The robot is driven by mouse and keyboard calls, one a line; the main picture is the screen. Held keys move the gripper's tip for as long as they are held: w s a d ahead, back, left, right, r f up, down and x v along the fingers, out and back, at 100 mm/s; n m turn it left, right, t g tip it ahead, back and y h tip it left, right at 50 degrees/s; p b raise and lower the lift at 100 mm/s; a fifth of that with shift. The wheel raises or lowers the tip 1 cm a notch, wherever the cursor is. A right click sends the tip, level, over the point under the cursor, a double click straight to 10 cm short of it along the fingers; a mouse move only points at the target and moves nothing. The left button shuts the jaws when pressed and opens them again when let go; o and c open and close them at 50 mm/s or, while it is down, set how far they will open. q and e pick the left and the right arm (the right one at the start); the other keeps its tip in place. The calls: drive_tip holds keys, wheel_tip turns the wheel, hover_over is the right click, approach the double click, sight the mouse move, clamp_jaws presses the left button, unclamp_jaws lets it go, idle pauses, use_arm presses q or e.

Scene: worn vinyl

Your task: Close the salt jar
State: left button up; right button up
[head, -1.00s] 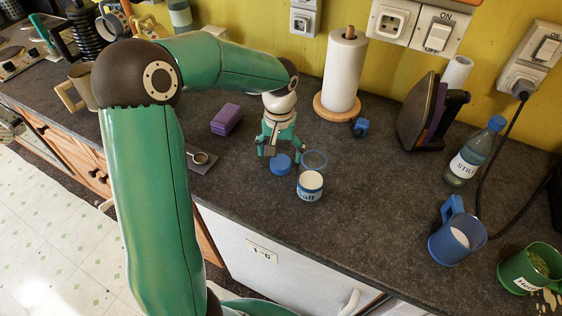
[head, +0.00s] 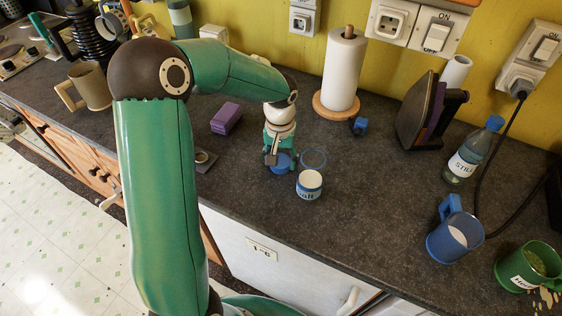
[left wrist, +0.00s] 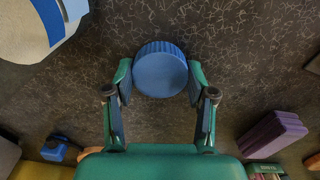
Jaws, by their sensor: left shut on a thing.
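The salt jar (head: 309,186) stands upright and open on the dark worktop, white salt showing at its top and a label on its front. The round blue lid (head: 281,163) lies on the worktop just left of and behind the jar. My left gripper (head: 278,160) points down over the lid and is shut on it. In the left wrist view the lid (left wrist: 160,70) sits between the two fingertips (left wrist: 160,76). Part of what looks like the jar (left wrist: 30,32) shows at that view's top left. My right gripper is not in view.
A purple block (head: 226,118) is to the left, a paper roll (head: 343,72) behind. An iron (head: 430,115), bottle (head: 473,150) and blue mug (head: 455,238) stand right. The worktop right of the jar is free.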

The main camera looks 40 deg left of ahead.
sight(281, 160)
use_arm(q)
drive_tip(key=shift+r, duration=0.1)
wheel_tip(281, 160, up, 20)
drive_tip(key=shift+b, duration=0.3)
idle(0.3)
idle(0.4)
